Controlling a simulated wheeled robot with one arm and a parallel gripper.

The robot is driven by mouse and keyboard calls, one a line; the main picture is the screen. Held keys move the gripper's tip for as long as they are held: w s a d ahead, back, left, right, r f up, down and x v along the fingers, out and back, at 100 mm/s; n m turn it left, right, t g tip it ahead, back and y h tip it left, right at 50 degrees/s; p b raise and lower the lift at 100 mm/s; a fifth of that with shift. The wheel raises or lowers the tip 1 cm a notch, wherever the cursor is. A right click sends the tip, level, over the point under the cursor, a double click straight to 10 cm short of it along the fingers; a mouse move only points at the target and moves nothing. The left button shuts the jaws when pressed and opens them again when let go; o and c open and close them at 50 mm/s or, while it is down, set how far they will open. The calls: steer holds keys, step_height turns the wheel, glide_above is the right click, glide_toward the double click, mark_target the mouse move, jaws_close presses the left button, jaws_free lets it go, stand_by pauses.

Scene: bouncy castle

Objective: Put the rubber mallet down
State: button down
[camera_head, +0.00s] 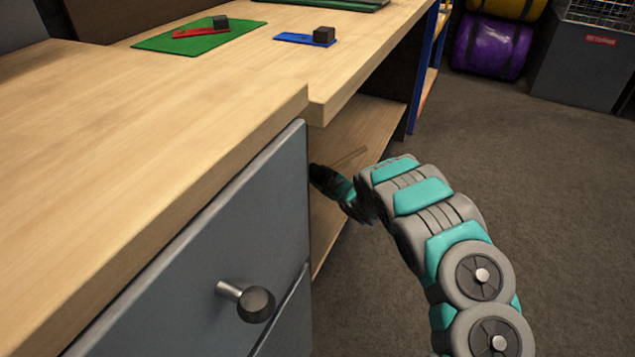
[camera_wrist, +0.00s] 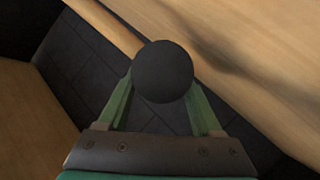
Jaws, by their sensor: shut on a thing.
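The rubber mallet shows in the wrist view as a round black head (camera_wrist: 163,72) seen end-on between my green fingers. A pale wooden bar, seemingly its handle (camera_wrist: 105,25), runs from behind the head to the upper left. My gripper (camera_wrist: 163,90) is shut on the mallet head. In the head view my gripper (camera_head: 326,180) is under the workbench, beside the drawer cabinet and over the lower wooden shelf (camera_head: 375,122). A thin wooden stick, likely the handle (camera_head: 350,157), shows there. The fingertips are dark and partly hidden by the cabinet edge, and contact with the shelf cannot be told.
The workbench top (camera_head: 110,180) is above and left of my arm. A grey drawer cabinet (camera_head: 190,280) with a protruding knob (camera_head: 256,303) stands close by. A green mat (camera_head: 180,38) and a blue strip (camera_head: 292,38) lie on the bench. Floor (camera_head: 540,190) at right is clear.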

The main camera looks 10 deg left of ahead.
steer(key=shift+w+a, duration=0.6)
steer(key=shift+w, duration=0.05)
steer(key=shift+f, duration=1.75)
steer(key=shift+c, duration=1.7)
jaws_free()
steer(key=shift+f, duration=0.15)
